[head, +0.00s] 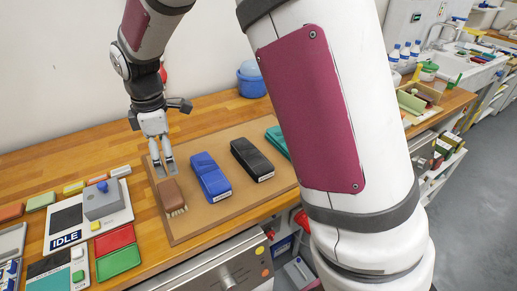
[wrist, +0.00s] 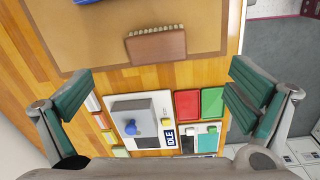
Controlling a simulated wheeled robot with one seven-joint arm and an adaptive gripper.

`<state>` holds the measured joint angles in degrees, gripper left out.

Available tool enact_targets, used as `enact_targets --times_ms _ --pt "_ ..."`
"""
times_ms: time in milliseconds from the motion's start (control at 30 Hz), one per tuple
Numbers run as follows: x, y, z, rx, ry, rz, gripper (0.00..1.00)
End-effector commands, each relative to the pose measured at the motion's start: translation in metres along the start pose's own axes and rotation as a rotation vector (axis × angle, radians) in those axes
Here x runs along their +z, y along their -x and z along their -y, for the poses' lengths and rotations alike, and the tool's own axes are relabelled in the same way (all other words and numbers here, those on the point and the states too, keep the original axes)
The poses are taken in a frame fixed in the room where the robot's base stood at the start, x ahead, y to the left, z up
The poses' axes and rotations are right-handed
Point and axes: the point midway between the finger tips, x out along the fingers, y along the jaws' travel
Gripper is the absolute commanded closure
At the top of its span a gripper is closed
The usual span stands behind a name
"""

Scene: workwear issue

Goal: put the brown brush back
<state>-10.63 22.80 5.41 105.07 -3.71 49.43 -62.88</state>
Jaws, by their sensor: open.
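The brown brush (head: 170,192) lies on the tan board at its left end, bristles showing along its near edge. In the wrist view the brush (wrist: 155,46) is at the top middle, bristles toward the upper edge. My gripper (head: 162,166) is open and empty, just above and behind the brush in the head view. In the wrist view the two teal-padded fingers (wrist: 160,95) are wide apart, with the brush beyond them and not between the pads. Whether a fingertip touches it cannot be told.
The tan board (head: 225,207) also bears a blue brush (head: 210,177), a black brush (head: 252,158) and a teal one (head: 277,140) partly hidden by my arm. Left stand a grey box on a panel marked IDLE (head: 66,239), and red (head: 114,237) and green (head: 119,261) pads.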

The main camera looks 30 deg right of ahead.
Motion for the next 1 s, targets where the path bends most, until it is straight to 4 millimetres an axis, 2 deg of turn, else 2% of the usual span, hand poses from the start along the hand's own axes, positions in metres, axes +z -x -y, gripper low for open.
enact_targets --times_ms 33,200,333,500,633,800,1000 --pt "0.012 0.023 0.007 0.030 -0.069 -0.007 0.00" --pt "0.050 0.081 0.040 0.103 -0.330 -0.037 0.00" --pt "0.077 0.115 0.072 0.154 -0.529 -0.071 0.00" --pt "0.111 0.146 0.119 0.213 -0.789 -0.132 0.00" --pt "0.132 0.160 0.157 0.251 -0.985 -0.192 0.00" --pt "0.153 0.165 0.201 0.285 -1.210 -0.274 0.00" --pt "0.164 0.162 0.229 0.299 -1.360 -0.335 0.00"
